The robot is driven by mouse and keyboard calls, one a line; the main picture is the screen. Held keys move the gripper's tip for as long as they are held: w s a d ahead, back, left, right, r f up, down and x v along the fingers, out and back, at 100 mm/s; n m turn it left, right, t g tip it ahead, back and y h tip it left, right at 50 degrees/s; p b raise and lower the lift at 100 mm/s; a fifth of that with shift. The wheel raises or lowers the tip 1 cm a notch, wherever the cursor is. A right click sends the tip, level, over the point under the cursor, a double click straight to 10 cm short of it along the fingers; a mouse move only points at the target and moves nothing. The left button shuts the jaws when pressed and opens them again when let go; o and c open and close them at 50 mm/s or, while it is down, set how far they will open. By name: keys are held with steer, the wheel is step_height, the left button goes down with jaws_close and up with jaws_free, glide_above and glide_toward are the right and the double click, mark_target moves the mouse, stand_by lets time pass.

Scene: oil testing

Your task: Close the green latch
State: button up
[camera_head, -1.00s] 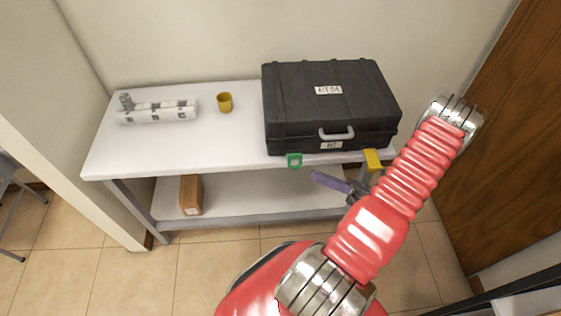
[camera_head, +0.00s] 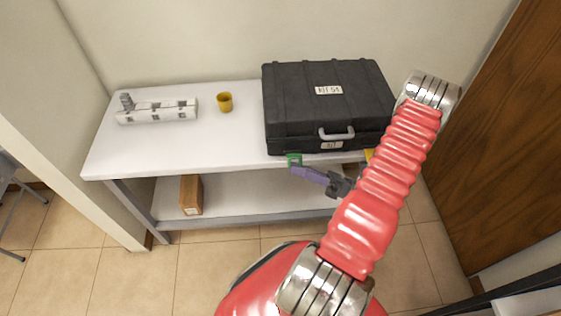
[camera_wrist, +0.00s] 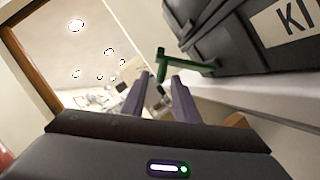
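The black case (camera_head: 328,100) stands shut-lidded on the right of the white table. Its green latch (camera_head: 294,159) hangs at the lower front edge, left of the handle, and juts out from the case in the wrist view (camera_wrist: 190,66). My gripper (camera_head: 296,172), with purple fingers, is just below and beside the latch. In the wrist view its fingertips (camera_wrist: 161,78) are apart, with a gap between them and the latch's end just beyond the tips. I cannot tell whether they touch it.
A yellow latch (camera_head: 368,154) on the case front is partly hidden by my arm. The table (camera_head: 190,155) also bears a yellow cup (camera_head: 225,102) and a white block-like device (camera_head: 157,111). A brown box (camera_head: 191,195) stands on the lower shelf. A wooden door (camera_head: 500,150) is at the right.

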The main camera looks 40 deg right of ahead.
steer(key=x, duration=0.6)
steer(key=shift+w+a, duration=0.15)
steer(key=shift+w, duration=0.1)
steer(key=shift+c, duration=0.3)
jaws_close()
